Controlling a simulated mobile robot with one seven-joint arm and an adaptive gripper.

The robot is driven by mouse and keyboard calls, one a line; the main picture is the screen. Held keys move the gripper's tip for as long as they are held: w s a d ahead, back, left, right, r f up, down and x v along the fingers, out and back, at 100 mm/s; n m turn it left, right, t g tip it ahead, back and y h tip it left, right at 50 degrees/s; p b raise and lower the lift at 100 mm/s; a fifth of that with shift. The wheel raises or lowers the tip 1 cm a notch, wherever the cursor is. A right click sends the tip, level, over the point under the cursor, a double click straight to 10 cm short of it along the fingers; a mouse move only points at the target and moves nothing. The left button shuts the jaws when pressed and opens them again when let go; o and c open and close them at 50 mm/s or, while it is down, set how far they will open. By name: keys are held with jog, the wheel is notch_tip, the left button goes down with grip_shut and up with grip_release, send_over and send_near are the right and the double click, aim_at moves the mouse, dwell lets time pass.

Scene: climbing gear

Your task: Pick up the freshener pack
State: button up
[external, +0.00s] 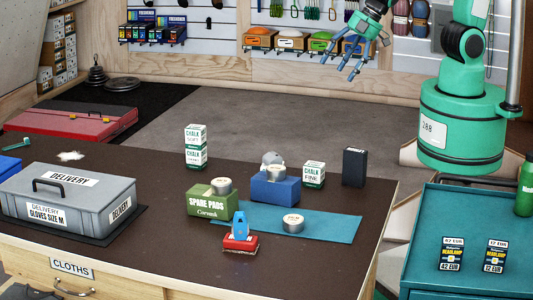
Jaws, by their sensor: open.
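Several small packs (152,34) in dark, red, green and blue colours stand in a display on the back wall at the upper left. The header cards above them seem to read "freshener", but the print is too small to be sure. I cannot tell which single pack is the freshener pack. My gripper (343,66) hangs at the upper right, in front of the wall shelf and well above the floor. Its blue fingers are spread open and hold nothing. It is far to the right of the packs.
The dark counter holds a grey delivery case (72,204), chalk boxes (195,146), a green spare pads box (212,202), a blue box (275,188), a dark box (354,167) and a red item (240,243). A teal cart (470,205) stands at the right. The grey floor mat (270,120) is clear.

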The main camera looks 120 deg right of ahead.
jog(key=s+a+f+n+g+y+p, duration=0.1)
jog(key=s+a+f+y+p, duration=0.1)
jog(key=a+f, duration=0.2)
jog(key=s+a+f+n+g+y+p, duration=0.1)
jog(key=a+f, duration=0.3)
jog(key=f, duration=0.6)
jog(key=shift+s+f+n+y+p, duration=0.35)
jog(key=shift+s+n+y, duration=0.35)
jog(key=shift+y, duration=0.2)
jog(key=b, duration=0.5)
send_near(352, 173)
jog(key=shift+s+a+f, duration=0.15)
jog(key=shift+s+f, duration=0.05)
jog(key=shift+f, duration=0.05)
jog(key=shift+b+x, duration=1.1)
jog(key=shift+x, duration=1.5)
jog(key=shift+w, duration=0.2)
